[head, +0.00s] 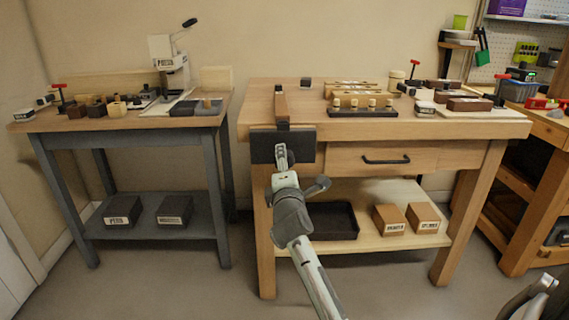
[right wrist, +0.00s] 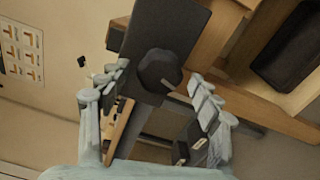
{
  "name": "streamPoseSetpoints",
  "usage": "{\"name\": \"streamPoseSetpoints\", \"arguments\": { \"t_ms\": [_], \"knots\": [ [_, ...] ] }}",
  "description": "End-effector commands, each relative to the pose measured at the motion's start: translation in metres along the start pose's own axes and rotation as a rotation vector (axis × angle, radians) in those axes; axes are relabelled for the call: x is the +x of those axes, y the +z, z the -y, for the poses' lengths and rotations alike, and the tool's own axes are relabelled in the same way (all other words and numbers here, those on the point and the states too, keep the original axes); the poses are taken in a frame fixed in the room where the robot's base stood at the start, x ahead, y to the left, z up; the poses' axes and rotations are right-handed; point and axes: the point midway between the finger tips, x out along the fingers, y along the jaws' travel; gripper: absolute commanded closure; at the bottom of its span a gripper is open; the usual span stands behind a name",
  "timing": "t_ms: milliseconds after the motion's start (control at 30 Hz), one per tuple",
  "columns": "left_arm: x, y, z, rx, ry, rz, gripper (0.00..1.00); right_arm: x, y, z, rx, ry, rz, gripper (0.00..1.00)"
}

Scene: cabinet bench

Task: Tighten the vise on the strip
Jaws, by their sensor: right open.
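The vise has a dark front jaw plate (head: 262,146) at the front left of the wooden bench; the plate also shows in the right wrist view (right wrist: 172,28). A narrow brown strip (head: 281,106) shows just above and behind the plate in the head view. My right gripper (head: 284,158) is in front of the plate. In the right wrist view its open fingers (right wrist: 160,84) are on either side of a dark round knob (right wrist: 158,68) with a small bar. Contact with the knob cannot be told. The gripper hides the knob in the head view. My left gripper is out of view.
The wooden bench (head: 440,126) has a drawer with a dark handle (head: 386,161) right of the vise. A rack of wooden pegs (head: 362,112) stands on top. A dark tray (head: 333,221) and boxes (head: 389,219) sit on the lower shelf. A grey-legged table (head: 130,121) stands left.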

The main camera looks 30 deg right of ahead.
Motion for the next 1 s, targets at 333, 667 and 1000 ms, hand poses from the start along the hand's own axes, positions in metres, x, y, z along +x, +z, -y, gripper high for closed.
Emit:
{"name": "streamPoseSetpoints", "arguments": {
  "t_ms": [333,667,1000],
  "knots": [
    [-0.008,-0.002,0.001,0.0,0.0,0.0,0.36,-0.029,0.0,0.0,-0.001,-0.002,0.0,0.36],
    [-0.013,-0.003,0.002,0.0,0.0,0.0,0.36,-0.055,0.0,0.0,0.0,-0.002,-0.001,0.36],
    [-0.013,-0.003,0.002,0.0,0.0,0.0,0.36,-0.061,0.0,0.0,-0.001,0.0,0.0,0.36]
  ]
}}
